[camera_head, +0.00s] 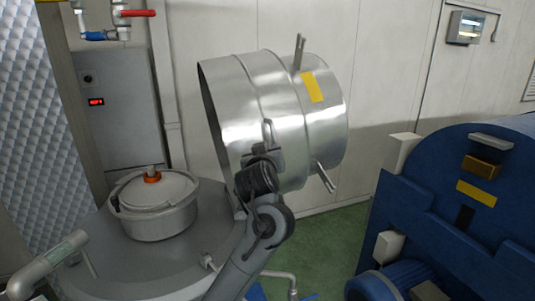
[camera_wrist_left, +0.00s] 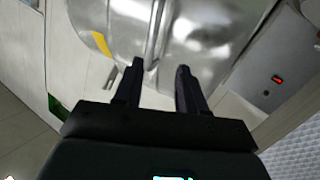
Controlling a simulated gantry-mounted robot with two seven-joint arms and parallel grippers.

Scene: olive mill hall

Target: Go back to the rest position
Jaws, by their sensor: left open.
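My left gripper (camera_head: 267,132) is raised in front of a large shiny steel drum (camera_head: 225,95) in the head view. In the left wrist view its two dark fingers (camera_wrist_left: 160,67) stand apart with nothing between them. The drum's steel surface (camera_wrist_left: 200,35) lies beyond the fingertips there, with a yellow label at its left. I cannot tell how wide the gap to the drum is. My right gripper is in neither view.
A steel tank (camera_head: 120,245) with a lidded pot (camera_head: 155,215) on top stands left of my arm. A grey control box (camera_head: 110,125) is behind it. A blue machine (camera_head: 425,205) stands at the right. Green floor (camera_head: 340,240) shows between.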

